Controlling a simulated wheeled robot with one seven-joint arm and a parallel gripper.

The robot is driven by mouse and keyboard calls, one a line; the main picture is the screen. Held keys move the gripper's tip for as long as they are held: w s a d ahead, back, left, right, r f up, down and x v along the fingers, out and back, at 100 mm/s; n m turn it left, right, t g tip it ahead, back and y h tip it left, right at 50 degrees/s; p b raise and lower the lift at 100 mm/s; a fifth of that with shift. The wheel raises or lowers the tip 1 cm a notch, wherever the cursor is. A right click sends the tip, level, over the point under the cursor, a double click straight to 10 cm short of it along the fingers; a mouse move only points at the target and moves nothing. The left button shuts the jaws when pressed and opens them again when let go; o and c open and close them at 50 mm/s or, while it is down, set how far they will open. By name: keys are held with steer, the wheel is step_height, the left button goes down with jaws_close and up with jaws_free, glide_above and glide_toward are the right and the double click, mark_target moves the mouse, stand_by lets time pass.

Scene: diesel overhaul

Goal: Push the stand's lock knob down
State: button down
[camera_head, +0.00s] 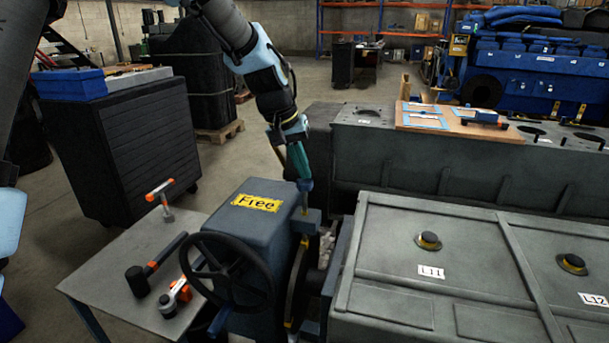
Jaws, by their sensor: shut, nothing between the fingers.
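The stand is a blue-grey housing (235,222) with a yellow label reading "Free" (257,203) and a black handwheel (228,272) on its front. What looks like the lock knob (305,187) is a small blue cap on a thin upright stem at the housing's right edge, above a blue block. My gripper (302,176) points down, its teal fingers shut and empty, directly over the knob. The fingertips look at or very near the knob's top; I cannot tell whether they touch.
A small table (120,265) at left holds a mallet (150,268) and orange-handled tools. A grey engine cover (440,270) stands close on the right. An engine block (400,150) lies behind, beside my gripper. Open floor shows at back left.

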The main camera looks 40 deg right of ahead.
steer(key=shift+f, duration=0.2)
steer(key=shift+f+b, duration=0.55)
steer(key=shift+f, duration=0.1)
step_height(320, 180, up, 8)
steer(key=p, duration=0.6)
steer(key=shift+r, duration=0.15)
